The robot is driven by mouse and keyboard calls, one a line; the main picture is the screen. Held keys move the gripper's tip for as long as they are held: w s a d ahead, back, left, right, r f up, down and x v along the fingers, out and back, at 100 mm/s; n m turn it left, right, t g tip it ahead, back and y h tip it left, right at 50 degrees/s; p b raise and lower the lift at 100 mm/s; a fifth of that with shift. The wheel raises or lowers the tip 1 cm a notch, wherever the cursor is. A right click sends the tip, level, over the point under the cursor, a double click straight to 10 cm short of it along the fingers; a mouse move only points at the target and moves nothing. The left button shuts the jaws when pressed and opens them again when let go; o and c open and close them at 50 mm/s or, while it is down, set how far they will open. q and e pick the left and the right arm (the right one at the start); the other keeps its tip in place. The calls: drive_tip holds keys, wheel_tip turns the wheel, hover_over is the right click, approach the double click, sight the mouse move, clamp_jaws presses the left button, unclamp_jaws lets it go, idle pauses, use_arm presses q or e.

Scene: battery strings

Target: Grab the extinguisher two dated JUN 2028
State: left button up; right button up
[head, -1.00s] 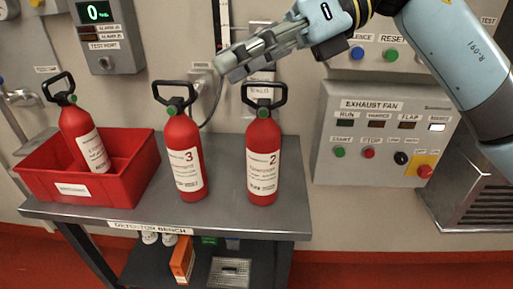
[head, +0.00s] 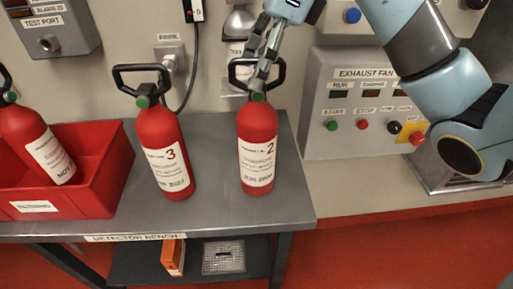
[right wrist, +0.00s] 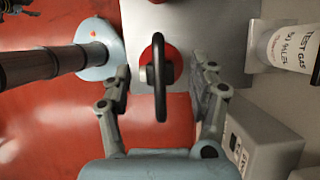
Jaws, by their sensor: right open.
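Extinguisher two (head: 258,148) is a red cylinder with a white label reading 2 and a black loop handle (head: 280,70). It stands upright on the grey bench, right of extinguisher three. My right gripper (head: 260,82) is at its handle from above, and its fingers hide part of the handle. In the right wrist view the black handle (right wrist: 160,75) lies between the two spread fingers (right wrist: 162,95), apart from both. The right gripper is open. My left gripper is not in view.
Extinguisher three (head: 165,150) stands upright to the left. Another extinguisher (head: 35,140) leans in a red bin (head: 100,165) at the left. The bench top (head: 212,190) is clear between them. The exhaust fan panel (head: 350,135) is on the wall at the right.

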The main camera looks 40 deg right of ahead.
sight(248, 100)
drive_tip(key=b+x, duration=0.1)
drive_tip(key=x, duration=0.2)
drive_tip(key=shift+w+a+f, duration=0.2)
drive_tip(key=shift+a+f, duration=0.05)
drive_tip(key=shift+c, duration=0.2)
drive_tip(key=shift+s, duration=0.1)
drive_tip(key=c, duration=1.1)
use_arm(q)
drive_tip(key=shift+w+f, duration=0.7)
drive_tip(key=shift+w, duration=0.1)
use_arm(e)
clamp_jaws()
drive_tip(key=shift+r, duration=0.15)
